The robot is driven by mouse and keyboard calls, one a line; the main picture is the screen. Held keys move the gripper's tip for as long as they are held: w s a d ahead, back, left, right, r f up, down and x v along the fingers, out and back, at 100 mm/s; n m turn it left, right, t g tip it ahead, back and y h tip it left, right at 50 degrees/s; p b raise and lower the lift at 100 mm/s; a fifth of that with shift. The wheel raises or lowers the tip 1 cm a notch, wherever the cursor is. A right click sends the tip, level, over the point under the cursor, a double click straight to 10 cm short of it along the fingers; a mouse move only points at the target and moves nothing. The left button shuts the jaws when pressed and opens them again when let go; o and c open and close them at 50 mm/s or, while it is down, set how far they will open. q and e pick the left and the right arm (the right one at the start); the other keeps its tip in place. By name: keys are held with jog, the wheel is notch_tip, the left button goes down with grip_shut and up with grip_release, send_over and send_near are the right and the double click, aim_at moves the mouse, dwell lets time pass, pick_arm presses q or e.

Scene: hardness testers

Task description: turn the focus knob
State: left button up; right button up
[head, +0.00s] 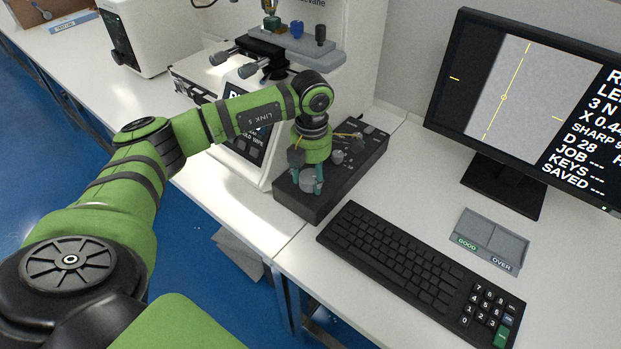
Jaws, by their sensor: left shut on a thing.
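A dark control box (357,171) with several grey knobs lies on the white table beside the hardness tester (357,50). My left gripper (312,186) points down at the box's near left end. Its fingers are closed around a round grey knob (310,181) there, which is partly hidden by them. I cannot read a label to tell whether this knob is the focus knob. Smaller knobs (337,157) stand apart from the gripper, farther along the box. My right gripper does not show.
A black keyboard (390,262) lies close to the right of the box. A grey tray (490,240) marked GOOD and OVER and a monitor (515,105) are farther right. The tester's screen (247,130) is behind my left arm. The table's front edge is near.

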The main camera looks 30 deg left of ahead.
aim_at(314, 176)
pick_arm(q)
jog(key=shift+w+d, duration=0.15)
jog(key=shift+d, duration=0.05)
jog(key=o, duration=1.1)
jog(key=shift+w+d, duration=0.1)
jog(key=shift+r, duration=0.1)
jog(key=shift+r, duration=0.25)
notch_tip(314, 176, up, 11)
jog(key=shift+r, duration=0.2)
